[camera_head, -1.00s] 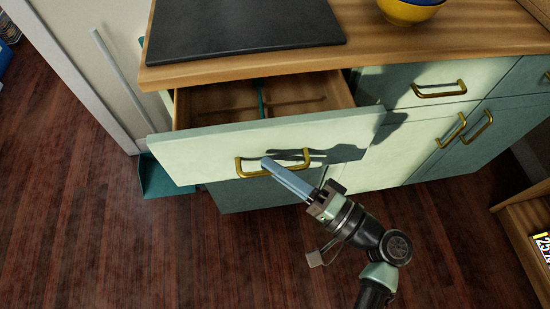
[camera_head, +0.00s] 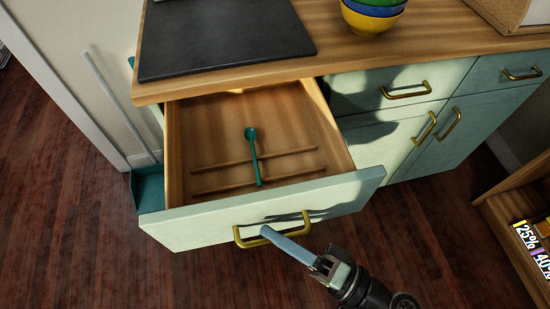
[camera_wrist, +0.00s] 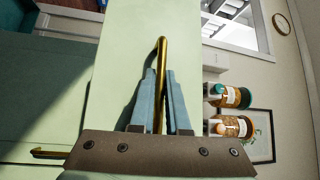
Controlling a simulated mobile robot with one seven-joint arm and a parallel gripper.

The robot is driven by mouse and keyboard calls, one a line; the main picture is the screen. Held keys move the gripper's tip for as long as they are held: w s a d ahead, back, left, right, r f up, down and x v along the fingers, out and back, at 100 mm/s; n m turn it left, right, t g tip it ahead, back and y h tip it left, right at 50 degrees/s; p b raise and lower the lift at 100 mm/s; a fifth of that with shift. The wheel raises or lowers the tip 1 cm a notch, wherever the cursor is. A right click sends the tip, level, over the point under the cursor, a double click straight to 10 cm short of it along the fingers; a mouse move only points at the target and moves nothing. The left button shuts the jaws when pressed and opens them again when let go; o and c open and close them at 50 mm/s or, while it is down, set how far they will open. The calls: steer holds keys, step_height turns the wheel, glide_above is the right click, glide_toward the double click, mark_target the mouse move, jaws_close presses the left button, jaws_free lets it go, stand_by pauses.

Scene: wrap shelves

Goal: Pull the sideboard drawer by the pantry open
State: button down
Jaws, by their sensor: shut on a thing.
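The sideboard drawer (camera_head: 190,229) is pulled well out from under the wooden top, and its inside shows. A teal spoon (camera_head: 254,158) lies in it near thin wooden dividers. The drawer's brass handle (camera_head: 246,242) is on its pale green front. My gripper (camera_head: 268,233) is shut on this handle near its middle. In the wrist view, the two blue fingers (camera_wrist: 160,95) stand on either side of the brass handle (camera_wrist: 162,50). The part of the handle between the fingers is partly hidden.
A dark slab (camera_head: 225,38) and stacked bowls (camera_head: 373,14) stand on the sideboard top (camera_head: 345,50). Other closed drawers and doors are to the right. A teal dustpan (camera_head: 147,190) stands at the left. A wooden shelf unit (camera_head: 505,205) is at the right. The floor in front is clear.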

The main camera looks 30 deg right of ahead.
steer(key=c, duration=0.9)
jaws_free()
steer(key=shift+s, duration=0.1)
steer(key=v, duration=1.3)
steer(key=shift+r, duration=0.15)
